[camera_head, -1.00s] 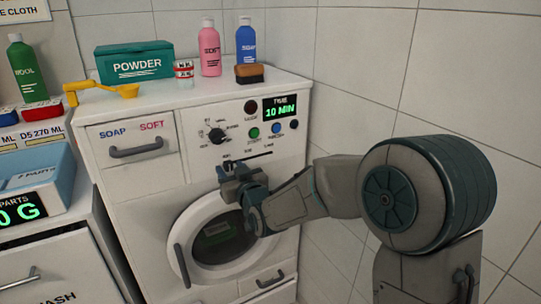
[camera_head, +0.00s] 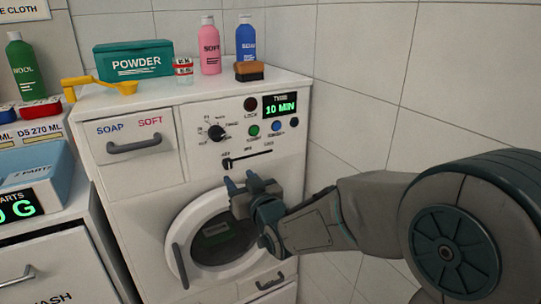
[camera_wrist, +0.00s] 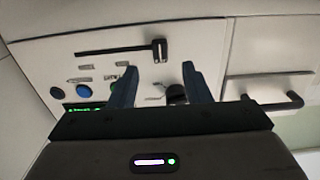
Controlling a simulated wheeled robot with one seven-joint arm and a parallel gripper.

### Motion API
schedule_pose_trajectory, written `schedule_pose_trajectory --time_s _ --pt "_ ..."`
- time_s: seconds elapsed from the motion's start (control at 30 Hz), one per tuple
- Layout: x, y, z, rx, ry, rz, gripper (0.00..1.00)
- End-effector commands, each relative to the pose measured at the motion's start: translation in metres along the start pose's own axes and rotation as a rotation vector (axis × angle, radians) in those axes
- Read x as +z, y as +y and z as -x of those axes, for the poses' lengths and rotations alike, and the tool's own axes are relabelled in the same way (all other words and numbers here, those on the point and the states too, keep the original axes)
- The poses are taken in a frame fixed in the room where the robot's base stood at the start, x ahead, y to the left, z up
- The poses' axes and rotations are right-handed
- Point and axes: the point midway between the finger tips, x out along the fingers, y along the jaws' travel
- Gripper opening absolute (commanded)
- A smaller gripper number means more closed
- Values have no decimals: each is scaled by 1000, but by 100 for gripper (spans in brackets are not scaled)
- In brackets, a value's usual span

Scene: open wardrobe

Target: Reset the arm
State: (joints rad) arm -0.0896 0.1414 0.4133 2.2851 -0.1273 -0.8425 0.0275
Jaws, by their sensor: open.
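My gripper (camera_head: 240,184) is in front of the white washing machine (camera_head: 150,195), at the upper edge of its round door (camera_head: 180,250). Its two fingers are apart with nothing between them, as the wrist view (camera_wrist: 158,82) also shows. The control panel is above the gripper, with a slider (camera_head: 228,163), a black dial (camera_head: 216,132), coloured buttons and a display (camera_head: 280,105) reading 10 MIN. In the wrist view the slider (camera_wrist: 159,50) and the dial (camera_wrist: 176,94) lie beyond the fingers. The gripper looks apart from the panel.
A soap drawer (camera_head: 130,135) is shut at the upper left. A powder box (camera_head: 133,61), pink bottle (camera_head: 209,48), blue bottle (camera_head: 246,40), brush (camera_head: 248,71) and yellow scoop (camera_head: 100,86) stand on top. A tiled wall (camera_head: 360,110) is at the right.

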Motion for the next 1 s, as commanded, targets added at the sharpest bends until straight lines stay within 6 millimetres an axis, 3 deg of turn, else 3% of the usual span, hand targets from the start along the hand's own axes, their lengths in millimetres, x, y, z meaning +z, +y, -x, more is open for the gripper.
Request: schedule_pose_trajectory --time_s 0.37,0.57,0.77,1.0 --pt "-1 1 3 2 -3 0 44" --pt "-20 22 18 60 -118 19 44" --pt "-44 68 69 196 -388 20 44" --pt "-74 108 158 358 -714 -60 44"
